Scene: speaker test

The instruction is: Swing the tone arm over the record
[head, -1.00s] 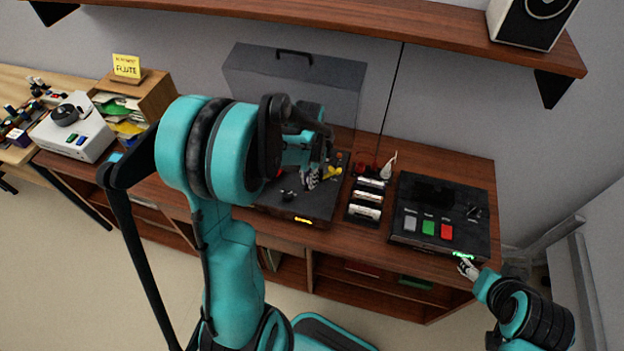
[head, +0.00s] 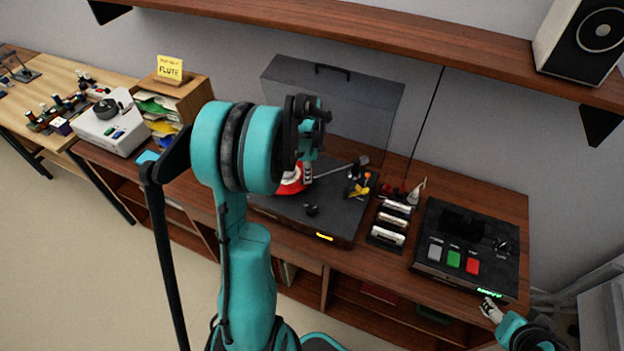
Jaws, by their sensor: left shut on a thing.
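The dark turntable (head: 335,218) stands on the wooden cabinet with its grey lid (head: 330,105) raised behind it. The tone arm (head: 340,170) is a thin grey bar reaching left from its pivot at the deck's back right. The record shows only as a red and white patch (head: 291,184), its rest hidden behind my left arm. My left gripper (head: 307,172) is shut on the tone arm's free end, beside the red patch. My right gripper (head: 489,309) is at the front edge of the black button box, small, its jaws unclear.
A black box (head: 468,228) with grey, green and red buttons stands right of several cassettes (head: 392,222). A white device (head: 112,128) and a sleeve crate (head: 185,93) labelled FLUTE stand left. A shelf (head: 400,40) with a speaker (head: 585,40) overhangs the back.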

